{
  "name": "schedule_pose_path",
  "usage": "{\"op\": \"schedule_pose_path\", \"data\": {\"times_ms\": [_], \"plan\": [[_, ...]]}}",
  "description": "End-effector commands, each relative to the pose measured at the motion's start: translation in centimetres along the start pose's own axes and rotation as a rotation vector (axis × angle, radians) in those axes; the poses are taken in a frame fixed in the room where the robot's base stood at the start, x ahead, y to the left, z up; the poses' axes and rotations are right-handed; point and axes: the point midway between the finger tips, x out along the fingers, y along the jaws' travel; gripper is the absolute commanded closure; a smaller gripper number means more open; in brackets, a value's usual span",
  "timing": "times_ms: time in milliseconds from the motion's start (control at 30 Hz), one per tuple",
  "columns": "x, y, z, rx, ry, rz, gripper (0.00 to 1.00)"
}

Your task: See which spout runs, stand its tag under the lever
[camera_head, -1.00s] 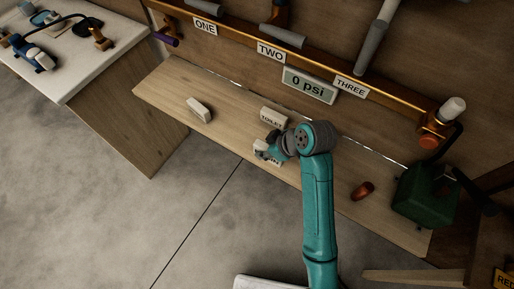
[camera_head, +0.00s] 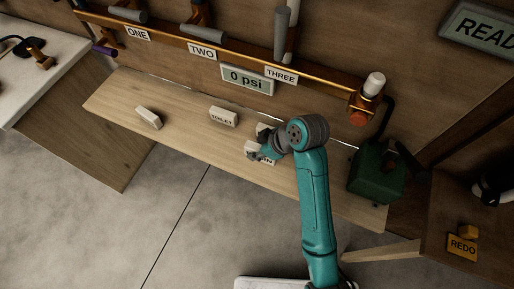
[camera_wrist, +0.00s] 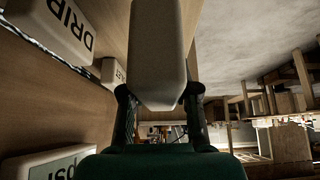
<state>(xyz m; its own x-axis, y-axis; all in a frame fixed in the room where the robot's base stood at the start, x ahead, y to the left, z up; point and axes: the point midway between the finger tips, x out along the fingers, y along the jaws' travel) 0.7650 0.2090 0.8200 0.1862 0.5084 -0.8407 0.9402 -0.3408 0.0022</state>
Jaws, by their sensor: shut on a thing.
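My gripper (camera_head: 264,148) is shut on a cream tag (camera_head: 265,159); its lettering is partly hidden and seems to end in N. The held tag (camera_wrist: 158,50) fills the middle of the wrist view, between the fingers. A TOILET tag (camera_head: 222,117) stands on the wooden bench, left of my gripper. A tag reading DRIP (camera_wrist: 62,28) shows in the wrist view. Another cream tag (camera_head: 148,117), face unreadable, is at the bench's left. Grey levers or spouts hang by the plates ONE (camera_head: 138,34), TWO (camera_head: 202,51) and THREE (camera_head: 281,76). No running water is clear to me.
The gauge (camera_head: 247,79) reads 0 psi. A copper pipe (camera_head: 235,50) runs along the wall, ending near a red knob (camera_head: 357,118). A green box (camera_head: 378,178) stands at the bench's right end. A REDO sign (camera_head: 462,246) is lower right. The bench (camera_head: 185,127) is clear between the left tags.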

Motion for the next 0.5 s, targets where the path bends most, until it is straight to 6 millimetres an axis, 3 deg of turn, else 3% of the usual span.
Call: {"op": "schedule_pose_path", "data": {"times_ms": [500], "plan": [[3.9,0.0,2.5,0.001,-0.001,-0.001,1.00]]}}
